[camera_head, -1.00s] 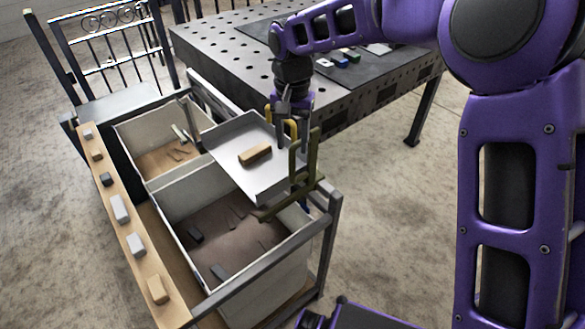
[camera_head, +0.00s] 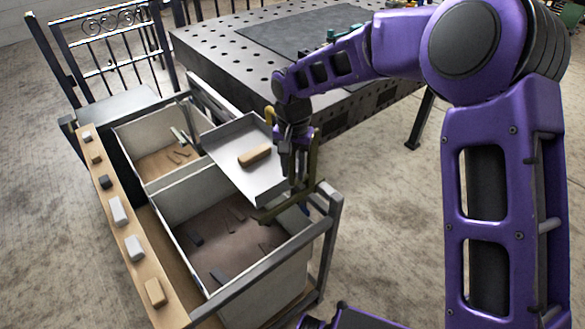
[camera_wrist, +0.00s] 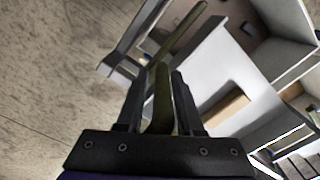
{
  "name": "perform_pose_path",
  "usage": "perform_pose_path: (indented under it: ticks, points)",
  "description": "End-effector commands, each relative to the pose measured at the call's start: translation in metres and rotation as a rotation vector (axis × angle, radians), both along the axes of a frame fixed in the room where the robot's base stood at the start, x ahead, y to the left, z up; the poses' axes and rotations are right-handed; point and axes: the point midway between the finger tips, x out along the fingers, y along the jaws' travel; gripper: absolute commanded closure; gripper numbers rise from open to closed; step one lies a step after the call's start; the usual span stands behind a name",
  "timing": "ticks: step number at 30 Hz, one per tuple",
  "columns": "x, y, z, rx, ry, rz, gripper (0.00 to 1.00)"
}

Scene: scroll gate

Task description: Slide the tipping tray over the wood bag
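The pale grey tipping tray (camera_head: 258,181) carries a tan wood block (camera_head: 255,156) and sits at the right of the cart, mostly by the near bag's back right corner. The far pale bag (camera_head: 125,130) holds wood-coloured scraps and looks like the wood bag. The near bag (camera_head: 165,207) has a darker bottom with dark pieces. An olive handle (camera_head: 313,165) stands at the tray's right side. My gripper (camera_head: 296,178) is down at this handle. In the wrist view, an olive bar (camera_wrist: 162,95) lies between its spread fingers, with gaps beside it.
A plank (camera_head: 128,225) with several small blocks runs along the cart's left side. The cart's grey rail (camera_head: 270,272) borders the near end. A perforated metal table (camera_head: 225,62) stands behind, and a scrollwork gate (camera_head: 105,45) stands at the back left.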

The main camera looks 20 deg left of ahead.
Motion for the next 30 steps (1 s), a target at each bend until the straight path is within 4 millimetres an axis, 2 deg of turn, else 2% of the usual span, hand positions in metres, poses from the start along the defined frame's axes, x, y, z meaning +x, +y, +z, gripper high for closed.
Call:
perform_pose_path:
  ticks: [1,4,30]
  points:
    - [-0.0006,0.0015,0.0004,0.003,-0.001,0.002,0.82]
    - [-0.0008,0.0019,0.0006,0.004,-0.001,0.003,1.0]
    - [-0.0023,0.0038,0.0013,0.005,0.001,0.008,1.0]
